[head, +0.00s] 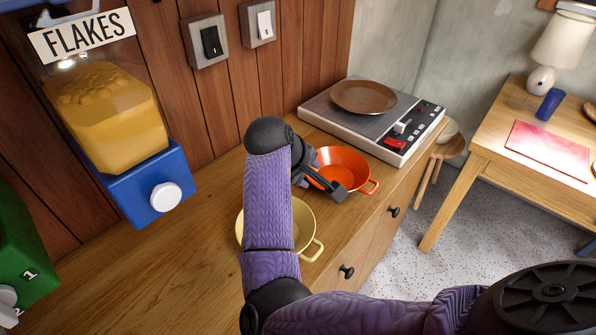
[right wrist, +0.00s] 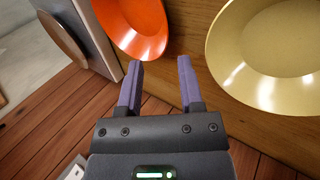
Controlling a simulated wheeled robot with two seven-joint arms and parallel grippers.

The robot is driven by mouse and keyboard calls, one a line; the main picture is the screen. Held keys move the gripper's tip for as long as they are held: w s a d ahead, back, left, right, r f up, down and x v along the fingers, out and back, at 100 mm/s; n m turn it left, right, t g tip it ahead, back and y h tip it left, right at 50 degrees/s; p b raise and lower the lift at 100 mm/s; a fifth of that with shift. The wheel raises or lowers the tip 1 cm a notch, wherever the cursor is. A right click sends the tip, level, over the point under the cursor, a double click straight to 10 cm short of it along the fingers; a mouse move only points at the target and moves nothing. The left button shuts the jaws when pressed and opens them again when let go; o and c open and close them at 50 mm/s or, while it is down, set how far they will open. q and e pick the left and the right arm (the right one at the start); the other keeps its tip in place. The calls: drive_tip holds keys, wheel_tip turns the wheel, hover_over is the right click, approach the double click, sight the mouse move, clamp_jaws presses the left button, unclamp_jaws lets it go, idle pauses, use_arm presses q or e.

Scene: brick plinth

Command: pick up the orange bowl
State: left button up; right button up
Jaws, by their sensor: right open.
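The orange bowl (head: 347,165) stands on the wooden counter, between the yellow bowl and the hotplate. One handle shows at its right front side. My right gripper (head: 330,186) is at the bowl's near left side, and its dark fingers cover part of the rim in the head view. In the right wrist view the orange bowl (right wrist: 137,22) is at the top, ahead of the fingertips and left of centre. My right gripper (right wrist: 160,68) is open there, with nothing between its fingers. Whether a finger touches the bowl, I cannot tell. My left gripper is not in view.
A yellow bowl (head: 304,222) stands close, partly behind my right arm; it also shows in the right wrist view (right wrist: 270,50). A hotplate (head: 320,108) with a brown pan (head: 363,97) is beyond the orange bowl. Bare counter (head: 170,270) lies left.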

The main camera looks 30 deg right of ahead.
sight(319, 186)
drive_tip(key=b+x, duration=0.1)
drive_tip(key=x, duration=0.2)
drive_tip(key=b+x, duration=0.2)
drive_tip(key=x, duration=0.1)
drive_tip(key=b+x, duration=0.2)
drive_tip(key=x, duration=0.1)
drive_tip(key=shift+s+a+f, duration=0.1)
drive_tip(key=shift+a+f, duration=0.1)
drive_tip(key=shift+f, duration=0.15)
drive_tip(key=shift+d+f, duration=0.2)
drive_tip(key=shift+d, duration=0.05)
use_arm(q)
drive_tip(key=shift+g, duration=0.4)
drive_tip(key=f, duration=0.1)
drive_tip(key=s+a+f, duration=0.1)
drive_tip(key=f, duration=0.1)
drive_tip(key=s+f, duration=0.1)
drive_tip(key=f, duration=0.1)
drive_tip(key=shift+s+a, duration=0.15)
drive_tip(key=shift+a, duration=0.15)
use_arm(e)
drive_tip(key=shift+r, duration=0.1)
clamp_jaws()
